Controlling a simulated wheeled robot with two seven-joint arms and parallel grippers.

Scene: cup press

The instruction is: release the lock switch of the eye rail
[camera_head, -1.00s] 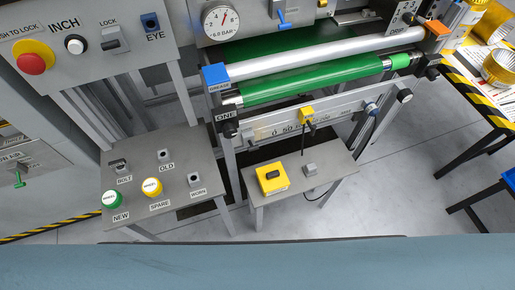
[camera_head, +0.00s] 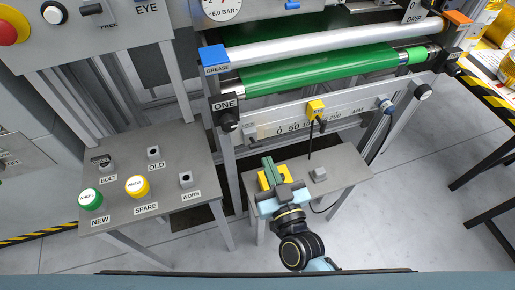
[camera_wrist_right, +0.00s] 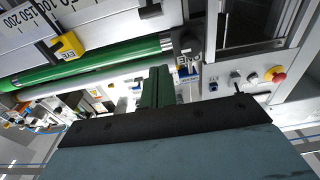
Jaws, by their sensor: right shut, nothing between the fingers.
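The lock switch (camera_head: 92,9) is a small dark lever on a grey block on the panel at top left, with FREE lettered below it. The top of its plate is cut off by the frame edge. It seems to show small and blurred in the wrist view (camera_wrist_right: 235,77), so I cannot tell its lever position. The eye rail (camera_head: 345,112) is a scaled bar carrying a yellow eye sensor (camera_head: 316,109). My right gripper (camera_head: 273,168), with green fingers, is shut and empty over the small table, well away from the switch. My left gripper is not in view.
A red button (camera_head: 10,28) and white knob (camera_head: 54,13) sit left of the switch. The left table (camera_head: 160,218) holds wheels and posts. Green and silver rollers run behind.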

